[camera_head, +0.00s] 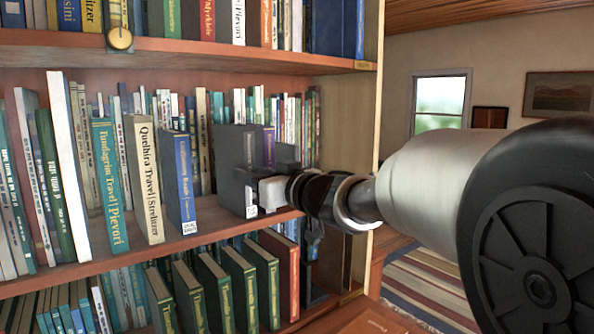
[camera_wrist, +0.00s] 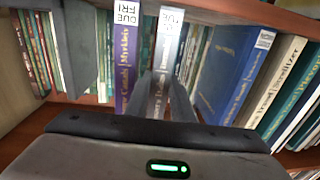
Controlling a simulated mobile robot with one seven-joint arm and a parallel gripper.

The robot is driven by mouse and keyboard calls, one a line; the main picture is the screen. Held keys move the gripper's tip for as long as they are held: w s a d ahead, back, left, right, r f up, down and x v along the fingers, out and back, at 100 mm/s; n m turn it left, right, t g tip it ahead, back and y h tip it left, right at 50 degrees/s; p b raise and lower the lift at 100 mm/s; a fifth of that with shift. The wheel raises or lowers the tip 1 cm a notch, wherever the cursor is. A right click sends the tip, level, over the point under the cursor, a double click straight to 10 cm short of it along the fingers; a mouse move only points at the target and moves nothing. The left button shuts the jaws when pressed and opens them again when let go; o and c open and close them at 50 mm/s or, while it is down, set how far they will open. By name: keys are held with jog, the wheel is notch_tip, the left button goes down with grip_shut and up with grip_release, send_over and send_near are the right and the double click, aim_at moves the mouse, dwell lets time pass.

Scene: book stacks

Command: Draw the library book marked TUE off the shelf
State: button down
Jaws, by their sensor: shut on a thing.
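The grey book (camera_head: 236,165) stands upright on the middle shelf (camera_head: 215,222), its lower end near the shelf's front edge. My gripper (camera_head: 268,193) reaches in from the right at the spine. In the wrist view my gripper (camera_wrist: 160,95) has its two fingers closed on the sides of this spine. The fingers hide part of the spine's lettering.
A purple book (camera_wrist: 127,60) marked DUE FRI and a blue book (camera_head: 180,175) flank the grey book. A grey upright panel (camera_wrist: 80,45) stands beyond the purple book. More books fill the shelves above and below. The shelf unit's side post (camera_head: 350,140) is behind my arm.

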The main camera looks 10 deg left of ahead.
jog(key=shift+r+p, duration=0.35)
jog(key=shift+r, duration=0.15)
jog(key=p+v, duration=0.2)
jog(key=v, duration=1.5)
